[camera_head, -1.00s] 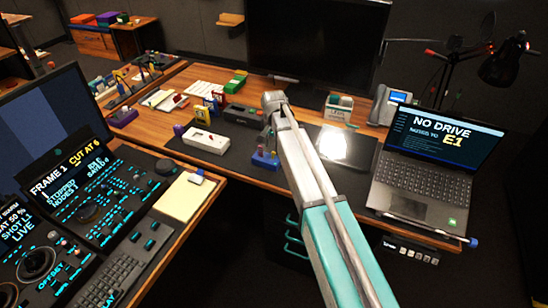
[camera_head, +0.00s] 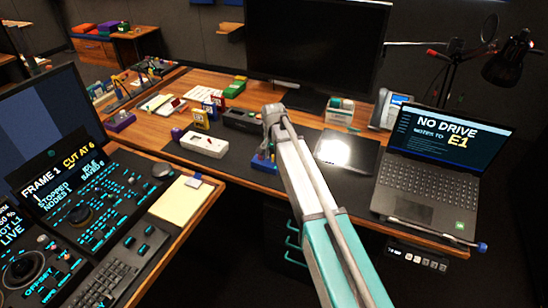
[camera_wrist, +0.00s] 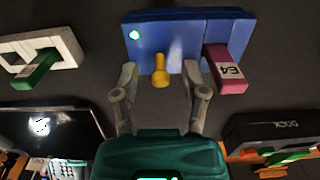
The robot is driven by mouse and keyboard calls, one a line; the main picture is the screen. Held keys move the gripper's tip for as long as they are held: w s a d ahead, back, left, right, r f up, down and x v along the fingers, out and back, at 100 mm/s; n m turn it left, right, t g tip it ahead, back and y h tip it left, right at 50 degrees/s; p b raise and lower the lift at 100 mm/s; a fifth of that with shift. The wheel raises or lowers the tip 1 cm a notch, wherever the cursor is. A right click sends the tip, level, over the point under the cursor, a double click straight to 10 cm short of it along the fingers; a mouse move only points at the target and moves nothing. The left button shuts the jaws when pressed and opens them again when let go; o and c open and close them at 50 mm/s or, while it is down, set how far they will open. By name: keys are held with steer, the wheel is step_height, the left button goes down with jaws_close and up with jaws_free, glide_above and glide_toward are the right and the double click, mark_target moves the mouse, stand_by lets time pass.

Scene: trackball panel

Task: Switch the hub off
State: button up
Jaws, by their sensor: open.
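The blue hub (camera_wrist: 185,32) fills the top middle of the wrist view. It has a small lit pale-cyan light (camera_wrist: 134,35), a yellow lever (camera_wrist: 161,70) on its near edge and a magenta stick marked E4 (camera_wrist: 226,68) plugged in beside it. My gripper (camera_wrist: 160,76) is open, with one finger on each side of the yellow lever and a gap to it on both sides. I cannot tell how deep the fingertips reach. In the head view the hub (camera_head: 258,162) is partly behind my arm, and the fingers are hidden.
A white block with a green stick (camera_wrist: 35,52) lies left of the hub in the wrist view. The black dock (camera_wrist: 280,126) is at lower right. In the head view, the laptop (camera_head: 430,185) and a shiny tablet-like panel (camera_head: 350,150) stand right of my arm.

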jaws_close()
steer(key=shift+d, duration=0.2)
steer(key=shift+a, duration=0.15)
